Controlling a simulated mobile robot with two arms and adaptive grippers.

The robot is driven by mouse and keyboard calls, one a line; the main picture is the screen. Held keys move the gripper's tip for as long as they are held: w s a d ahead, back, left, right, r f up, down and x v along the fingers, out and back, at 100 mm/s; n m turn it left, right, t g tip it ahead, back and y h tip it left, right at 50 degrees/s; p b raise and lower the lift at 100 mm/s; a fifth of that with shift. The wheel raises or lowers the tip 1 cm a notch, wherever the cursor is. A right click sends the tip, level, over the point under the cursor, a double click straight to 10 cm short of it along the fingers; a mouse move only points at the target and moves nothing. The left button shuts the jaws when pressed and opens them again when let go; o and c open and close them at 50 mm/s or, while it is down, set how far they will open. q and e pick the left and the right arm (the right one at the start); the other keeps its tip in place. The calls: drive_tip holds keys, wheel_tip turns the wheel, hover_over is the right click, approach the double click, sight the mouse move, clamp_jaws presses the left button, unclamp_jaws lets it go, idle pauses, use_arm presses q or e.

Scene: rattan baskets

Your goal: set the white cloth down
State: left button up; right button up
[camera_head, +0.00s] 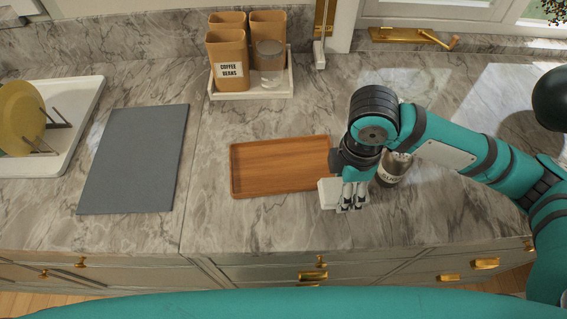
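The white cloth (328,194) is a small pale block-like shape at the front right corner of the wooden tray (275,167). My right gripper (352,207) points down over the counter, and its fingers look shut on the cloth's right side. The fingers and wrist hide part of the cloth. I cannot tell whether the cloth touches the counter or hangs just above it. My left gripper is not in view.
A jar with a dark label (392,170) stands close behind my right wrist, partly hidden. A grey mat (135,160) and a white dish rack tray (85,110) are at left. Canisters (227,58) stand at the back. The marble counter in front of the wooden tray is clear.

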drive_tip(key=shift+w+a, duration=0.25)
drive_tip(key=shift+a, duration=0.1)
drive_tip(key=shift+n, duration=0.3)
drive_tip(key=w+a, duration=0.1)
drive_tip(key=a, duration=0.1)
drive_tip(key=w+a+p, duration=0.1)
drive_tip(key=w+a, duration=0.1)
drive_tip(key=w+a+p, duration=0.1)
drive_tip(key=w+a, duration=0.1)
drive_tip(key=shift+w+f, duration=0.25)
drive_tip(key=shift+f, duration=0.05)
drive_tip(key=p, duration=0.2)
hover_over(284, 166)
drive_tip(key=shift+a+f, duration=0.1)
drive_tip(key=shift+f, duration=0.4)
wheel_tip(284, 166, down, 3)
drive_tip(key=shift+r+p, duration=0.15)
drive_tip(key=shift+p, duration=0.55)
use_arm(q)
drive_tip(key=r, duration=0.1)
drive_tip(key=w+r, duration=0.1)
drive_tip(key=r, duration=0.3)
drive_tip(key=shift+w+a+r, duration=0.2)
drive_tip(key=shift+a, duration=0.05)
use_arm(e)
drive_tip(key=shift+f, duration=0.45)
drive_tip(key=shift+f, duration=0.15)
drive_tip(key=o, duration=1.1)
